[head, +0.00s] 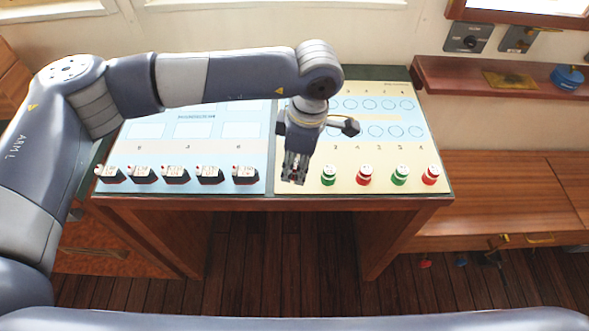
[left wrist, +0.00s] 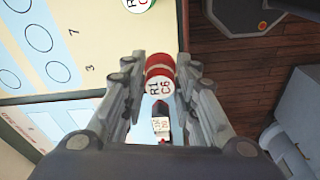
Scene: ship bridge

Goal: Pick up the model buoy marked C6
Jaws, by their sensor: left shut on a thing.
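My left gripper (head: 295,174) is at the front edge of the table, at the left end of the buoy row. In the left wrist view, its fingers are shut on a red and white model buoy (left wrist: 159,76) whose white top reads "R1 C6". In the head view the gripper hides this buoy. I cannot tell whether the buoy touches the table. To its right stand a green buoy (head: 328,175), a red buoy (head: 364,175), another green buoy (head: 400,175) and another red buoy (head: 430,175). My right gripper is not in view.
The table's left half has a blue chart sheet (head: 200,152) with a row of dark model ships (head: 175,174) along its front. The cream sheet (head: 385,152) carries empty printed circles. A wooden bench (head: 490,190) and a shelf with a blue object (head: 567,78) are on the right.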

